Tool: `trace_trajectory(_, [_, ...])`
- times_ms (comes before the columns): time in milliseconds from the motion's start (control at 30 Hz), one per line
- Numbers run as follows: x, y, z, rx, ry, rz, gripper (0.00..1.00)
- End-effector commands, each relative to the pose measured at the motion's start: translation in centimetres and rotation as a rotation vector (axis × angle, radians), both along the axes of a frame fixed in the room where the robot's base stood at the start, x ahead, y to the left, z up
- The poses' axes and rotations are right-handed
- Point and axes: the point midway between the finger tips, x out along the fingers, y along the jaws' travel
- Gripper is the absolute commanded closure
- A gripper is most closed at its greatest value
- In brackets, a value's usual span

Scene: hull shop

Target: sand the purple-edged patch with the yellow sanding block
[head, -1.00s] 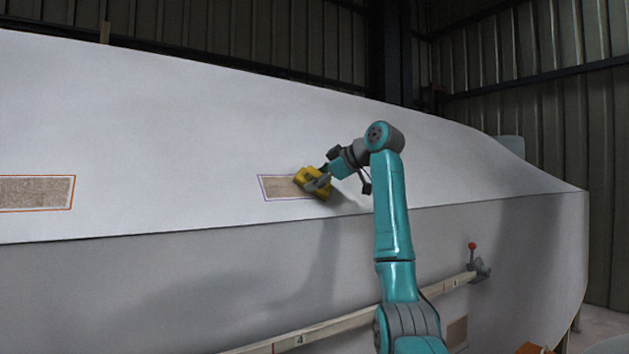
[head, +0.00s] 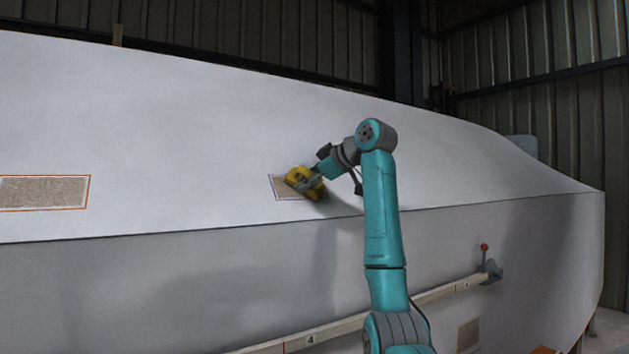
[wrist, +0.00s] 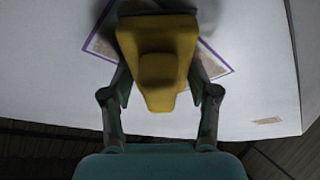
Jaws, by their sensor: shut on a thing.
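The purple-edged patch (head: 285,190) is a tan rectangle on the upper face of the white hull. The yellow sanding block (head: 299,180) lies over its middle and right part and hides much of it; I cannot tell whether it touches the surface. My gripper (head: 312,184) is shut on the block. In the wrist view the block (wrist: 158,40) sits between both fingers of my gripper (wrist: 160,85), and parts of the patch with its purple border (wrist: 222,64) show on both sides of it.
An orange-edged patch (head: 45,192) lies on the hull (head: 180,130) to the left. Below the hull's crease runs a pale rail (head: 345,325) with a red-knobbed lever (head: 485,258) at its right end. Another tan patch (head: 468,333) sits low on the right. The hull around the block is clear.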

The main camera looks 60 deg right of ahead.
Motion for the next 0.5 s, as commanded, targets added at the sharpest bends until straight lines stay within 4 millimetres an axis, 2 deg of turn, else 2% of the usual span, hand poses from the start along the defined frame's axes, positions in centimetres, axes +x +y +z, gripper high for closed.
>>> trace_trajectory(233, [0.4,0.6,-0.1,0.0,0.001,0.0,0.71])
trace_trajectory(500, [1.5,2.3,-0.1,0.0,0.0,0.001,0.71])
